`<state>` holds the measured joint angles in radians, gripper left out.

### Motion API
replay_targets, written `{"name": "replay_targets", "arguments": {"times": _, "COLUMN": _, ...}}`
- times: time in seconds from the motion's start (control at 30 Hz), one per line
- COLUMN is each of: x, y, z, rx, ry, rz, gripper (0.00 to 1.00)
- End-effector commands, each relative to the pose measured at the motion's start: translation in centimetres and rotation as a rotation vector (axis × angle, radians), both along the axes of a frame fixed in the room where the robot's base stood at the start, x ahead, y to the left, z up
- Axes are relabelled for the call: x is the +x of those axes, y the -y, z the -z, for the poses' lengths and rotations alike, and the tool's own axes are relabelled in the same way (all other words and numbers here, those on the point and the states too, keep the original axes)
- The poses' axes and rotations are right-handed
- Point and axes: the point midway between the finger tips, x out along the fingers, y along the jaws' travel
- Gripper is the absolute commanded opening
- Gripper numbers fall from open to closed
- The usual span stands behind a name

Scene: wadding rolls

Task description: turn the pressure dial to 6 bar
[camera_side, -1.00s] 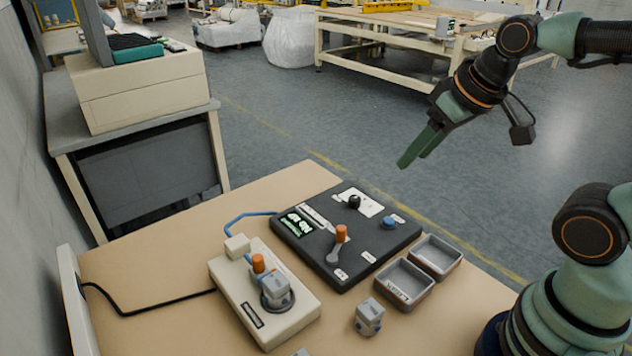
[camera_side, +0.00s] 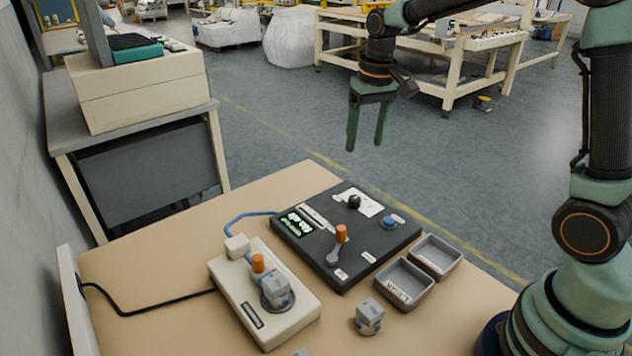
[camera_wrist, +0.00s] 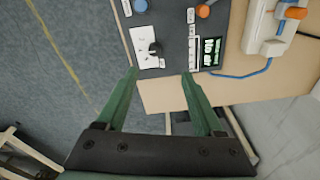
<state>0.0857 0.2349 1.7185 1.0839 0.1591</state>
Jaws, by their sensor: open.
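The black dial knob (camera_side: 354,201) sits on a white plate (camera_side: 371,207) at the far side of the dark control panel (camera_side: 298,255). My gripper (camera_side: 365,147) points down, open and empty, above and apart from the panel. Both green fingers show in the wrist view (camera_wrist: 161,73).
The panel also bears an orange-topped lever (camera_side: 341,236) and a blue button (camera_side: 390,222). A cream box (camera_side: 260,310) with an orange knob stands left. Two grey trays (camera_side: 436,256) and a grey block (camera_side: 369,317) are in front. Air above the panel is clear.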

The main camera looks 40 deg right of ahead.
Motion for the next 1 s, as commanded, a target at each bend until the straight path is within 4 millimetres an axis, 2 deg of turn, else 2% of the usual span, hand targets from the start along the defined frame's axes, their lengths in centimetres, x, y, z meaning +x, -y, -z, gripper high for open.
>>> {"name": "replay_targets", "arguments": {"times": 0.1, "x": 1.8, "y": 0.7, "z": 2.4, "rx": 0.007, "ry": -0.055, "rz": 0.033, "gripper": 0.69}}
{"name": "replay_targets", "arguments": {"times": 0.3, "x": 3.2, "y": 1.4, "z": 4.7, "rx": 0.012, "ry": -0.102, "rz": 0.065, "gripper": 0.69}}
{"name": "replay_targets", "arguments": {"times": 0.57, "x": 3.3, "y": 1.5, "z": 6.7, "rx": 0.013, "ry": -0.113, "rz": 0.070, "gripper": 0.69}}
{"name": "replay_targets", "arguments": {"times": 1.0, "x": 3.2, "y": 1.7, "z": 14.6, "rx": 0.013, "ry": -0.112, "rz": 0.069, "gripper": 0.69}}
